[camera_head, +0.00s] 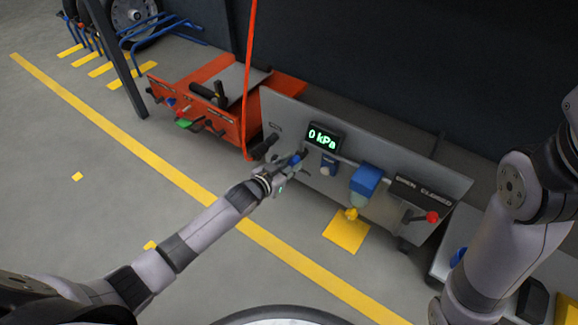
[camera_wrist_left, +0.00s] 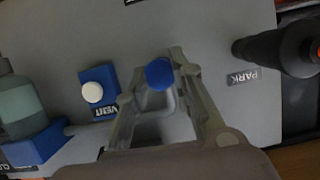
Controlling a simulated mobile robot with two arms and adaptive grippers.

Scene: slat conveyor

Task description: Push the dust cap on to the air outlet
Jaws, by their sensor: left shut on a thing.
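The dust cap, a round blue disc (camera_wrist_left: 159,74), sits between the fingertips of my left gripper (camera_wrist_left: 162,78) in the left wrist view. The gripper is shut on it, in front of the grey panel (camera_head: 285,112). In the head view my left gripper (camera_head: 291,166) is at the left part of the panel, with the blue of the cap (camera_head: 296,158) at its tip. The air outlet cannot be made out; it may be hidden behind the cap and fingers. I cannot tell whether the cap touches it. My right gripper is not seen.
A blue vent block (camera_wrist_left: 98,88) with a white button is beside the fingers. The black hose end (camera_wrist_left: 270,50) is parked near the PARK label (camera_wrist_left: 243,77). The display (camera_head: 322,137) reads 0 kPa. A blue-topped filter (camera_head: 366,180) and red-knobbed valve (camera_head: 431,217) are further right.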

